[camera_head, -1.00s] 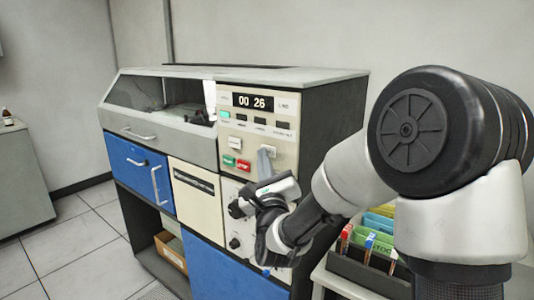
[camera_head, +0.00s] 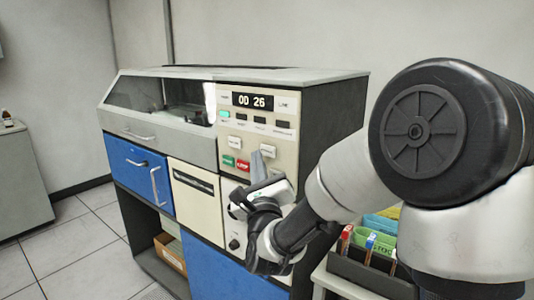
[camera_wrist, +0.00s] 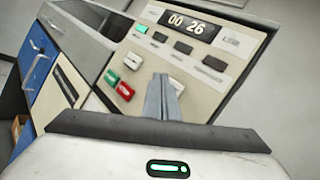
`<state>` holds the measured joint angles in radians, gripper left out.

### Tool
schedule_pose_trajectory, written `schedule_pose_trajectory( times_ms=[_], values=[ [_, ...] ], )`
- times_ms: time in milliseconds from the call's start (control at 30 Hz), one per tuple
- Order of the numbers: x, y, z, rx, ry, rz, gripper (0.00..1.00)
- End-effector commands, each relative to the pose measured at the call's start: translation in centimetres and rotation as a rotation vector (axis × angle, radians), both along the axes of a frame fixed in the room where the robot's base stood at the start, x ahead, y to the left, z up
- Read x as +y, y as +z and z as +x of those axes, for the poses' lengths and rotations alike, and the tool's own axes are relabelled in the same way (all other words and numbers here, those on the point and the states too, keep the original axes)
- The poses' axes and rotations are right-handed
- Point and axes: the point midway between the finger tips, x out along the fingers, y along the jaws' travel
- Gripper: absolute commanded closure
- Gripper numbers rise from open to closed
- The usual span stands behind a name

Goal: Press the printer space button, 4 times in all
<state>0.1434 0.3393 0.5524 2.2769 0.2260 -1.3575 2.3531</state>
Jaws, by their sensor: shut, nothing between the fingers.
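The printer's control panel (camera_head: 270,105) carries a display (camera_head: 259,101) reading 00 26. Below it are a left white button (camera_head: 234,142), a right white button (camera_head: 268,151), a green button (camera_head: 228,161) and a red button (camera_head: 243,165). The button labels are too small to read, so I cannot tell which is space. My gripper (camera_head: 257,155) is shut and empty, its tips just in front of the panel beside the right white button. In the wrist view the fingers (camera_wrist: 162,80) partly cover that button (camera_wrist: 176,86). Contact cannot be told.
A row of indicators sits under the display; the leftmost lamp (camera_head: 225,115) glows green. A dark file box (camera_head: 365,265) with coloured folders stands at lower right, below my arm. Blue drawers (camera_head: 138,170) are at the machine's left. The floor at left is clear.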

Motion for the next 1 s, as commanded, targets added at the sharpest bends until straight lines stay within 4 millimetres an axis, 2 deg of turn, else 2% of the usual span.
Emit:
schedule_pose_trajectory(
  times_ms=[400, 1000],
  values=[
    [2.4, -0.1, -3.1, -0.002, 0.001, 0.000, 1.00],
    [2.5, 0.0, -3.3, 0.000, 0.000, 0.000, 1.00]
  ],
)
